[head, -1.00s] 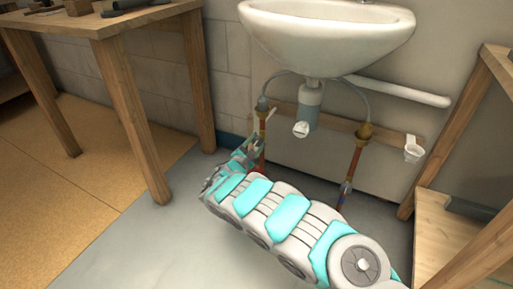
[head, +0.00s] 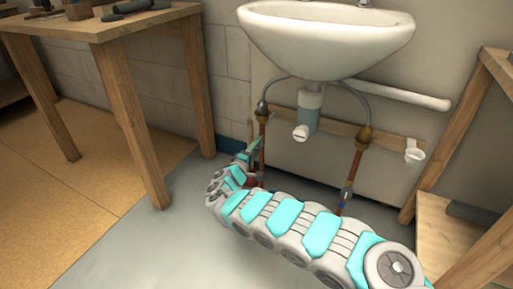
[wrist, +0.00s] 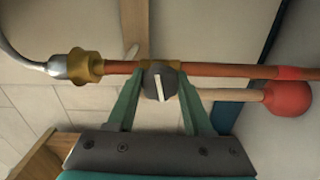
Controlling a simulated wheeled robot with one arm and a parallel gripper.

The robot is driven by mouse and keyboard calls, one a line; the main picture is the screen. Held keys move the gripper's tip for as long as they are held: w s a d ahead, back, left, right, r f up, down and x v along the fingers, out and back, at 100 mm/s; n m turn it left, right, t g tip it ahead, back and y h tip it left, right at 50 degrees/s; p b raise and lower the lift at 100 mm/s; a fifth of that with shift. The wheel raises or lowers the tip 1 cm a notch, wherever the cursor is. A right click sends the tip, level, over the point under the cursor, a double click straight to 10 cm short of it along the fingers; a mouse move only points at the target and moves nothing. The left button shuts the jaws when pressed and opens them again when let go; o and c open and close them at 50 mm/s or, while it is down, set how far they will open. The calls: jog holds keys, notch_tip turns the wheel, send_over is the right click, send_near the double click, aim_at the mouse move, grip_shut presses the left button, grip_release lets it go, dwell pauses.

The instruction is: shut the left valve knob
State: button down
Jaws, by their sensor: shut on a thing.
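The left valve knob (wrist: 160,82) is a dark grey round knob with a white bar, on the left copper pipe. In the wrist view, the bar lies mostly across the pipe, slightly tilted. My gripper (wrist: 160,84) has its two green fingers on either side of the knob and is shut on it. The left copper pipe (wrist: 225,70) runs sideways in the wrist view, with a brass fitting (wrist: 88,67) beside the knob. In the head view, the left pipe (head: 262,142) stands upright under the sink, and my arm's end hides the knob.
A red plunger (wrist: 288,98) with a wooden handle is close beside the left pipe. The right pipe (head: 354,163), drain trap (head: 309,108) and sink (head: 325,38) are near. A workbench (head: 105,25) stands left and a wooden shelf (head: 455,225) right. Floor between is clear.

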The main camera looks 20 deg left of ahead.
jog(key=shift+f+m, duration=0.15)
jog(key=shift+m, duration=0.95)
jog(key=shift+c, duration=1.5)
grip_release()
jog(key=s+p, duration=0.1)
jog(key=s, duration=0.6)
jog(key=shift+s+a+p, duration=0.3)
jog(key=shift+s+p, duration=0.05)
jog(key=shift+p, duration=0.05)
